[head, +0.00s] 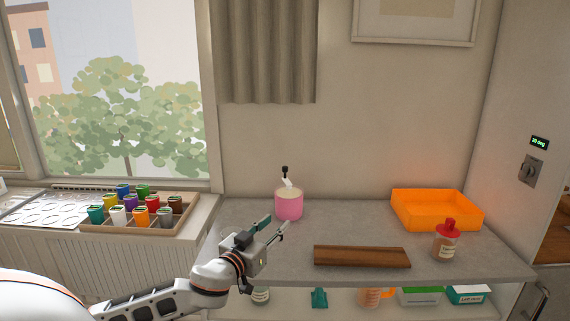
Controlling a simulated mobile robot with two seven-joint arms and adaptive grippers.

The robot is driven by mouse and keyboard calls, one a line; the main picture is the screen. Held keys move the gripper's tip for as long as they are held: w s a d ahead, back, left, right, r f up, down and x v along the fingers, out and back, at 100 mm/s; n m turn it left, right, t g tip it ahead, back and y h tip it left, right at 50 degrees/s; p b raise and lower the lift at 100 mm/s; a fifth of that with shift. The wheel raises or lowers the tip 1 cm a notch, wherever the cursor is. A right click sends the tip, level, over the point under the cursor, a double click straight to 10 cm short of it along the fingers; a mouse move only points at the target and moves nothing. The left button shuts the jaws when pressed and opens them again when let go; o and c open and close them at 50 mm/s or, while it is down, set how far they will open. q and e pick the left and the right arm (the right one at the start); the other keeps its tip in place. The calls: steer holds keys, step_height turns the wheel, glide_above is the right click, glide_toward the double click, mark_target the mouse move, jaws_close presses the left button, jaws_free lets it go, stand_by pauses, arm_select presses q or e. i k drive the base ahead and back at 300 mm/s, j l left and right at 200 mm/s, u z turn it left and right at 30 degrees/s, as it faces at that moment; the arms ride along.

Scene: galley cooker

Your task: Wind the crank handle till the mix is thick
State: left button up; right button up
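A pink pot (289,207) with pale mix in it stands on the grey counter, near the wall. A white crank with a black handle knob (285,170) rises from its top. My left gripper (277,226) is in front of and to the left of the pot, over the counter's front left part. Its fingers look spread, with nothing seen between them, and it appears apart from the crank handle. How thick the mix is cannot be told. My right gripper is not in view.
A brown wooden board (362,257) lies at the counter's front. An orange tray (437,210) and a red-capped bottle (446,243) stand at the right. A tray of coloured jars (140,213) is on the left sill. The counter's middle is clear.

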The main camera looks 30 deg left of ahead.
mark_target(285, 169)
steer(key=i+j, duration=0.9)
